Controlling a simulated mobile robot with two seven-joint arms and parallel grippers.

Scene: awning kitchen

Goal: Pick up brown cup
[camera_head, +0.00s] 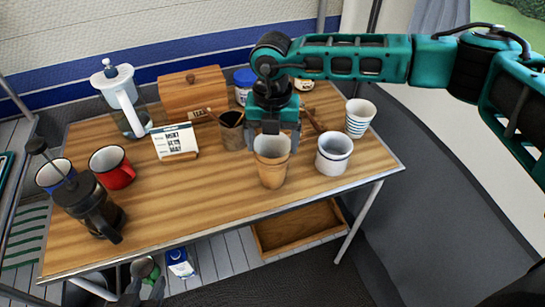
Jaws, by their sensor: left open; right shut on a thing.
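The brown cup (272,170) is a tan, tapered cup standing upright near the table's front edge. My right gripper (273,136) comes down on it from above and is shut on its upper part, with the fingers at its rim. Whether the cup's base touches the table or is slightly above it, I cannot tell. My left gripper (144,287) is low at the bottom left, below the table's front edge, open and away from the cup.
A white cup with blue bands (334,155) stands close right of the brown cup. A striped cup (359,118) is behind it. A brown pot with utensils (232,134) stands to the left. A red mug (112,168) and French press (92,206) are far left. Front-middle tabletop (190,205) is clear.

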